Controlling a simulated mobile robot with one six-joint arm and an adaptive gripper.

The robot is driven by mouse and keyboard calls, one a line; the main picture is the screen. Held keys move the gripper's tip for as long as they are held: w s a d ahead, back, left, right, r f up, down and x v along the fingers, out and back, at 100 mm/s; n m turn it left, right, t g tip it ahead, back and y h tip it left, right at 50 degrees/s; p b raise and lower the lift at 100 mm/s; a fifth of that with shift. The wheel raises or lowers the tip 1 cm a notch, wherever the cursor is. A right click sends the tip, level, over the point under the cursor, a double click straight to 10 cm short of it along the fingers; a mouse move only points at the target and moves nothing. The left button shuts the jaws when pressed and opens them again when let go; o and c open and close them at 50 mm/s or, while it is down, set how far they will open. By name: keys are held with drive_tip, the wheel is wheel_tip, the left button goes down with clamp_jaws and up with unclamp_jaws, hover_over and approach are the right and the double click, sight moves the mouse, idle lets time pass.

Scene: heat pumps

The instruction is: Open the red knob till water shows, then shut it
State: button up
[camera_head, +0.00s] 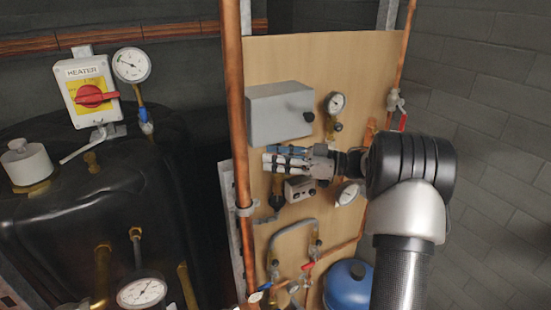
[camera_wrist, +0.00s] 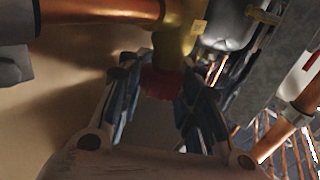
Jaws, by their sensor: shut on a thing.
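The red knob (camera_wrist: 162,84) sits below a brass valve body (camera_wrist: 180,35) on a copper pipe in the wrist view. My gripper (camera_wrist: 155,98) is shut on it, with one blue-padded finger on each side. The fingers partly cover the knob. In the head view my gripper (camera_head: 277,160) reaches left in front of the wooden board (camera_head: 300,65). There the knob cannot be made out behind the fingers. I see no water in either view.
A grey box (camera_head: 280,113) is just above my gripper, and a gauge (camera_head: 346,193) is below it. A vertical copper pipe (camera_head: 236,110) runs close by on the left. A blue vessel (camera_head: 348,284) and a heater switch (camera_head: 88,92) stand farther off.

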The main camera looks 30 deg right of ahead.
drive_tip(key=o, duration=1.1)
drive_tip(key=shift+o, duration=0.2)
